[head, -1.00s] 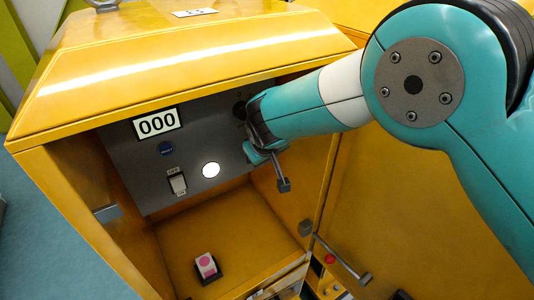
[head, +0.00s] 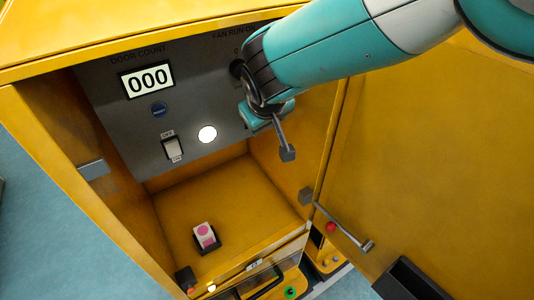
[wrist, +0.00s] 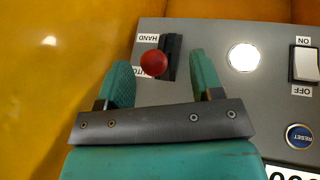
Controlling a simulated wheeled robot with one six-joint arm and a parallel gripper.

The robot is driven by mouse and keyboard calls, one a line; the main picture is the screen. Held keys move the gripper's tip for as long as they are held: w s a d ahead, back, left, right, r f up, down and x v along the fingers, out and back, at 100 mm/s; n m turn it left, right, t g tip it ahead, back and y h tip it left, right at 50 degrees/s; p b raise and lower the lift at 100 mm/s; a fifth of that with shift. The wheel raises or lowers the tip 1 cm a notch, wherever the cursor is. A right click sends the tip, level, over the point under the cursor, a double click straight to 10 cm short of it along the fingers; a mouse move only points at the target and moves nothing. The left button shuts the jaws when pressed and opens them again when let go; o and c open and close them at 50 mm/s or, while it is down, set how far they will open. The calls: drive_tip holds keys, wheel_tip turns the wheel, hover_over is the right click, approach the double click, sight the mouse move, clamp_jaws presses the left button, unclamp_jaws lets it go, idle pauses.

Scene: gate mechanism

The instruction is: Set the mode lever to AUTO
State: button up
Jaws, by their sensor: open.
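The mode lever's round red knob (wrist: 154,63) shows in the wrist view, in front of a dark slot (wrist: 173,50) on the grey panel. The picture is upside down there, with a HAND label (wrist: 150,38) above and a partly hidden AUTO label (wrist: 138,72) below. The knob appears nearer the AUTO label, but its exact setting is hard to tell. My gripper (wrist: 160,64) is open, its two green fingers on either side of the knob with space between. In the head view my gripper (head: 264,112) is at the panel's right side and hides the lever.
The grey panel (head: 120,118) has a 000 counter (head: 148,79), a blue reset button (head: 159,110), a white rocker switch (head: 173,149) and a lit round lamp (head: 207,134). Yellow cabinet walls (head: 110,190) enclose it. A pink-topped block (head: 206,236) sits on the cabinet floor.

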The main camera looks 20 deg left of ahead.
drive_tip(key=s+d+b, duration=0.3)
drive_tip(key=s, duration=0.5)
drive_tip(key=shift+s, duration=0.35)
drive_tip(key=s+d+r+m+g, duration=0.1)
drive_tip(key=s+d+r+g, duration=0.15)
drive_tip(key=d, duration=0.65)
drive_tip(key=s+d+r+m+g, duration=0.1)
drive_tip(key=d+r, duration=0.2)
drive_tip(key=d, duration=0.6)
drive_tip(key=s+d+r+g+y+b, duration=0.1)
drive_tip(key=s+d+g+y, duration=0.1)
drive_tip(key=s+d, duration=0.5)
drive_tip(key=s, duration=0.4)
drive_tip(key=shift+s+d+r+m+g, duration=0.15)
drive_tip(key=shift+s+d+m+g, duration=0.15)
drive_tip(key=shift+s+g, duration=0.05)
